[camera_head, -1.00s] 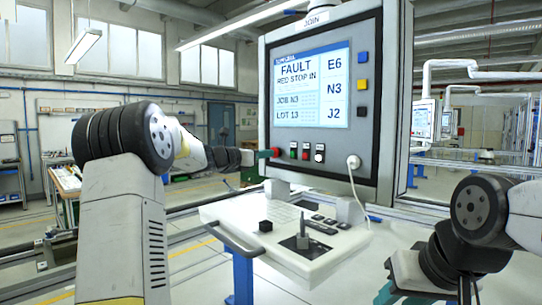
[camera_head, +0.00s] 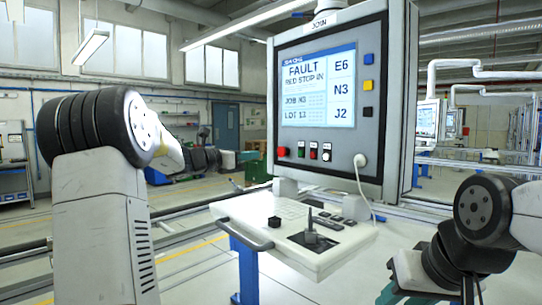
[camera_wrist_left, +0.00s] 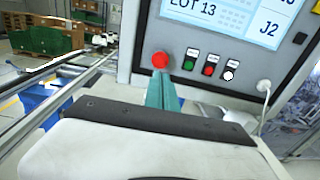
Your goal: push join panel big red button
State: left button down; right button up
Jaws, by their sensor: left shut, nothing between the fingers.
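The big red button (camera_head: 282,152) sits at the lower left of the grey JOIN panel (camera_head: 371,120), left of a row of small green, red and white buttons. My left gripper (camera_head: 238,158) is left of the panel, apart from the button; it is small and hard to make out against the background. In the left wrist view its teal fingers (camera_wrist_left: 163,93) are shut and empty. They point at the panel, just below the red button (camera_wrist_left: 160,60) in the picture. My right arm is at the lower right; its teal part (camera_head: 390,294) is cut off, so its jaws are unclear.
The panel's screen (camera_head: 317,88) reads FAULT, RED STOP IN. A white console shelf (camera_head: 335,258) with a joystick (camera_head: 310,228) and a front handle juts out below. A white cable (camera_head: 364,185) hangs from a plug at the panel's lower right.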

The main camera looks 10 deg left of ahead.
pick_arm(q)
jog(key=v, duration=0.3)
jog(key=shift+s+a, duration=0.2)
